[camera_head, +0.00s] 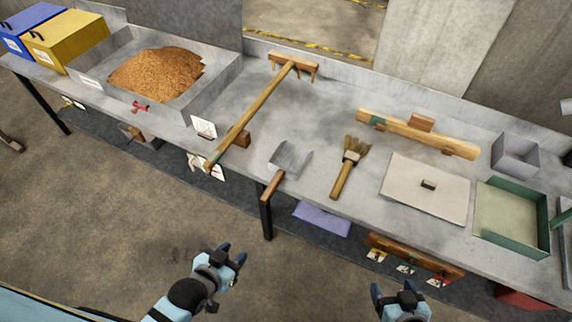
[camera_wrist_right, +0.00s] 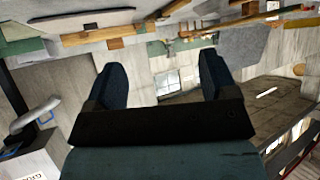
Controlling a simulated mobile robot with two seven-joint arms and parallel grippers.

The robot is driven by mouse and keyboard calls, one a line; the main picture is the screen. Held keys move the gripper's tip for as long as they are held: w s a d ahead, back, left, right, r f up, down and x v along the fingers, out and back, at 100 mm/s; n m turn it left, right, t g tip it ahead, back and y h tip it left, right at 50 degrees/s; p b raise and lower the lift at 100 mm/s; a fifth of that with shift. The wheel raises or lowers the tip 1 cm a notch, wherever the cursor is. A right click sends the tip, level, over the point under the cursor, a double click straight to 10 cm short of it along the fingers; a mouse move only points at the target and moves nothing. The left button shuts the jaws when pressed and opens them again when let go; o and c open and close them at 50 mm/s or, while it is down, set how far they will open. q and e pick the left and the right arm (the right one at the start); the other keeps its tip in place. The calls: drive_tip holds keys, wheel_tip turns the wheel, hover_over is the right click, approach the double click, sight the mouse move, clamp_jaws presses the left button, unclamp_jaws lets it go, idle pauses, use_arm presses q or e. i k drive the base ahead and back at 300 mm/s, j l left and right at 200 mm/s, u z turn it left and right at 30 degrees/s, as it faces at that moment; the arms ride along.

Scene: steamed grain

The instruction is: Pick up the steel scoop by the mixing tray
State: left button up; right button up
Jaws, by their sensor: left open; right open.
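The steel scoop (camera_head: 291,158) lies near the front edge of the grey bench in the head view. Its wooden handle (camera_head: 272,186) points toward me and reaches the edge. The mixing tray (camera_head: 215,82) is a grey metal tray further left, holding a heap of brown grain (camera_head: 158,74). My left gripper (camera_head: 234,256) is open and empty, in front of the bench and nearer to me than the scoop. My right gripper (camera_head: 395,290) is open and empty, further right and also short of the bench. Its open fingers (camera_wrist_right: 160,85) show in the right wrist view with nothing between them.
A wooden rake (camera_head: 250,115) lies left of the scoop, and a brush (camera_head: 348,168) lies to its right. Further right are a pale board (camera_head: 425,188), a green tray (camera_head: 512,241) and a small grey box (camera_head: 515,154). Yellow (camera_head: 68,40) and blue boxes stand far left.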

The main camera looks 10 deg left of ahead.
sight(288, 160)
drive_tip(key=z, duration=2.05)
drive_tip(key=u, duration=2.4)
drive_tip(key=i+j+z, duration=0.2)
drive_tip(key=j+z, duration=0.15)
drive_tip(key=i+j+z, duration=0.15)
drive_tip(key=j+z, duration=0.2)
drive_tip(key=i+j+z, duration=0.15)
drive_tip(key=j+z, duration=0.2)
